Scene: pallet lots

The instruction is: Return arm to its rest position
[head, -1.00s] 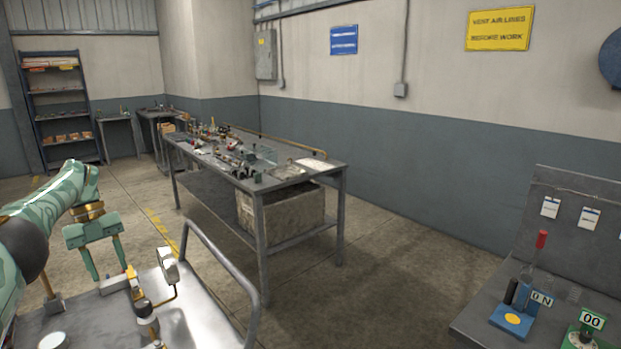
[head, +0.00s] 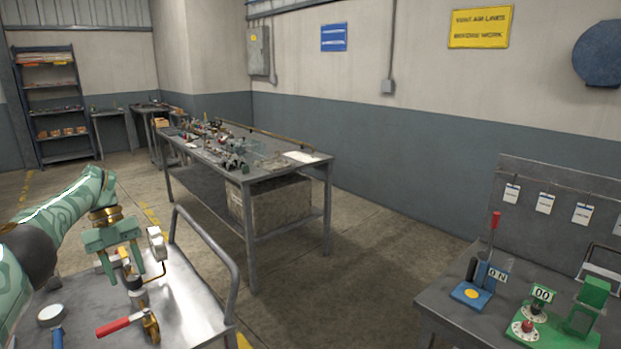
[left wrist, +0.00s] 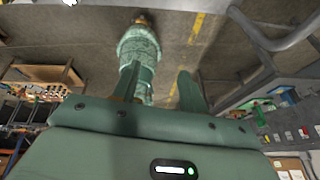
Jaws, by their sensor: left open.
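My left gripper (head: 124,270) is green with a brass wrist. It points down above the near metal cart at the lower left in the head view. Its two fingers are apart with nothing held between them. The left wrist view shows the same fingers (left wrist: 156,88) spread, with a green patterned link of my own arm behind them. My right gripper is out of view.
The metal cart (head: 195,318) has a raised rail (head: 212,245) and a red-handled valve (head: 122,327). A long workbench (head: 240,174) with many parts stands mid-floor. A bench at right (head: 440,310) carries a blue holder (head: 472,294) and a green base (head: 555,335). Floor between is clear.

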